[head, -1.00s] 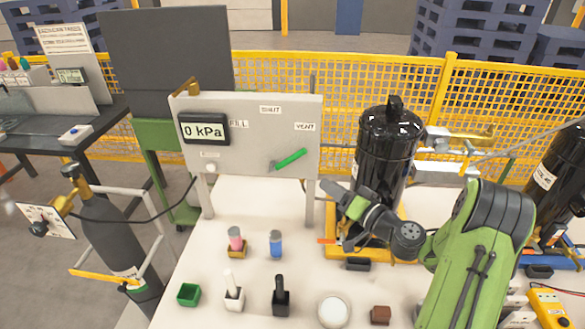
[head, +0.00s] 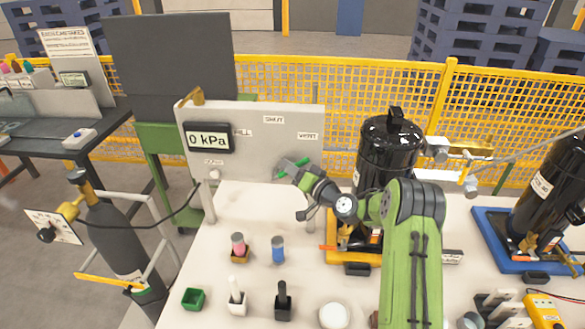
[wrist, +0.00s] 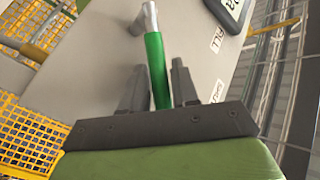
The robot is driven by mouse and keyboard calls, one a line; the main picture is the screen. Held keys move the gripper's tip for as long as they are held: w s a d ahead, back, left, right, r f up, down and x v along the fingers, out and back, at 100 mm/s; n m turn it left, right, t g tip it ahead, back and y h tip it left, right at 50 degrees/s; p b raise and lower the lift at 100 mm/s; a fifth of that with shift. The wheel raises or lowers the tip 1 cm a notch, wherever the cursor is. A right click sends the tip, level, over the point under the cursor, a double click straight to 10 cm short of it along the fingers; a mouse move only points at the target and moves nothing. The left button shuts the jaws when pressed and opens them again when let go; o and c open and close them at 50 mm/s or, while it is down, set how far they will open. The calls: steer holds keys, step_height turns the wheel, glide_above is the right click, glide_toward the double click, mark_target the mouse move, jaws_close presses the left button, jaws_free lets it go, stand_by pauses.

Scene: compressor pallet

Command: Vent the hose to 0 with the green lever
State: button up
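The green lever (head: 297,166) is on the grey panel (head: 250,150), below and left of the VENT label (head: 308,136). It tilts up to the right from its pivot. The display (head: 209,138) reads 0 kPa. My gripper (head: 291,172) is at the lever and partly covers it. In the wrist view, the green lever (wrist: 156,70) runs between the two fingers of my gripper (wrist: 158,85), with narrow gaps on both sides, so the gripper looks open around it. The silver pivot end (wrist: 147,18) lies beyond the fingertips.
A black tank (head: 388,150) on a yellow base stands right of the panel, close to my arm. Small pegs, a green box (head: 193,299) and a white round piece (head: 334,316) lie on the white table in front. A gas cylinder (head: 115,240) stands left.

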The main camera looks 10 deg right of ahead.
mark_target(274, 176)
jaws_close()
steer(key=shift+r, duration=0.1)
steer(key=shift+w+a+r+n+g+h+p, duration=0.15)
steer(key=shift+a+r+n+g+h+p, duration=0.45)
steer(key=shift+n+g, duration=0.15)
steer(key=shift+w+a+r+n+g+h+p, duration=0.2)
steer(key=shift+a+r+n+g+h+p, duration=0.25)
steer(key=shift+a+n+g+h, duration=0.25)
steer(key=shift+w+a+r+n+g+h+p, duration=0.1)
steer(key=shift+w+a+n+g+h+p, duration=0.1)
steer(key=shift+a+n+g+h, duration=0.2)
steer(key=shift+w+a+r+n+g+h+p, duration=0.15)
steer(key=shift+a+n+g+h, duration=0.15)
steer(key=shift+h, duration=0.2)
steer(key=shift+w+a+n+g+h, duration=0.1)
steer(key=shift+a+n+g+h, duration=0.25)
steer(key=shift+a+n+h, duration=0.25)
steer(key=shift+f, duration=0.1)
